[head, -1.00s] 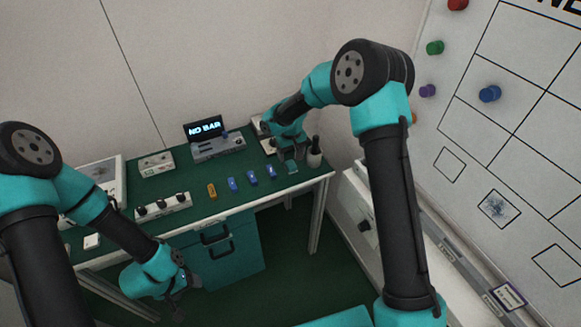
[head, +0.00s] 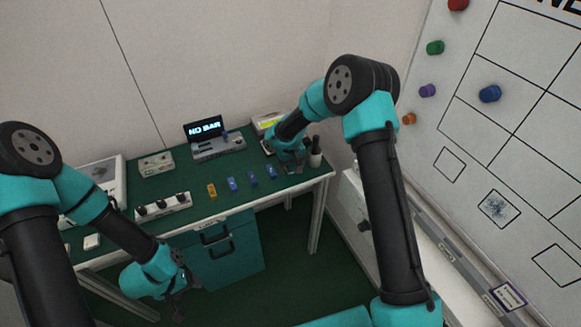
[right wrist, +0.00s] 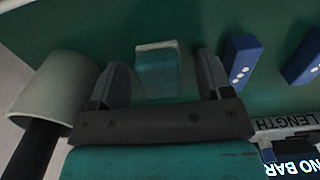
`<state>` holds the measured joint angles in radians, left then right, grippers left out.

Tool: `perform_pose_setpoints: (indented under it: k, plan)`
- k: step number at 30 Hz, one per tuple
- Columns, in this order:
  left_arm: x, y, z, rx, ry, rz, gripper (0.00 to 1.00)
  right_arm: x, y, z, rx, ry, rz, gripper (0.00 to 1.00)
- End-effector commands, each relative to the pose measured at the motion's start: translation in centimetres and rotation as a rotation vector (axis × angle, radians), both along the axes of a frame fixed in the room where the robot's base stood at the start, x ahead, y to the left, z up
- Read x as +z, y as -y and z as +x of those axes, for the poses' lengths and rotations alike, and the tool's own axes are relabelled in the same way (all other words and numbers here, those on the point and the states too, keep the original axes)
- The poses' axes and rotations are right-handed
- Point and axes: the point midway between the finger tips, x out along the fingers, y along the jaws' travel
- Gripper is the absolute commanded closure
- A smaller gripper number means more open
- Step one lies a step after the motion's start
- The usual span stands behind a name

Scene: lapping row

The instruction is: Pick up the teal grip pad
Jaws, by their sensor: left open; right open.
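The teal grip pad (right wrist: 158,72) lies on the dark green bench top, with a pale strip along one end. My right gripper (right wrist: 162,78) is open in the right wrist view, with one finger on each side of the pad and a gap to both. In the head view my right gripper (head: 291,172) is low over the right end of the bench, and I cannot make out the pad there. My left gripper (head: 180,292) is open and empty in front of the bench, away from the pad.
A cup (right wrist: 55,95) with a dark handle stands beside the right gripper. Blue blocks (right wrist: 240,60) lie on its other side. An orange block (head: 212,190), a knobbed strip (head: 163,206) and a "NO BAR" display (head: 204,128) are further left. A whiteboard (head: 530,130) stands at right.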

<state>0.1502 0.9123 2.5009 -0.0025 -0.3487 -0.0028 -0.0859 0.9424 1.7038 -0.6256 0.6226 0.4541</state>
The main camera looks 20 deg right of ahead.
Motion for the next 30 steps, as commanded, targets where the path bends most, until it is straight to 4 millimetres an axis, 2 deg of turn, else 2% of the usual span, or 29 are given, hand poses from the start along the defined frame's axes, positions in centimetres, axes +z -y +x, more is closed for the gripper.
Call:
perform_pose_setpoints:
  k: [14,30]
  plan:
    - [0.00,0.00,0.00,0.000,0.000,0.000,0.28,-0.01,0.00,0.01,0.000,0.000,0.000,0.29]
    - [0.00,0.00,0.00,0.000,0.000,0.000,0.28,0.00,0.00,0.01,0.000,0.000,0.000,0.80]
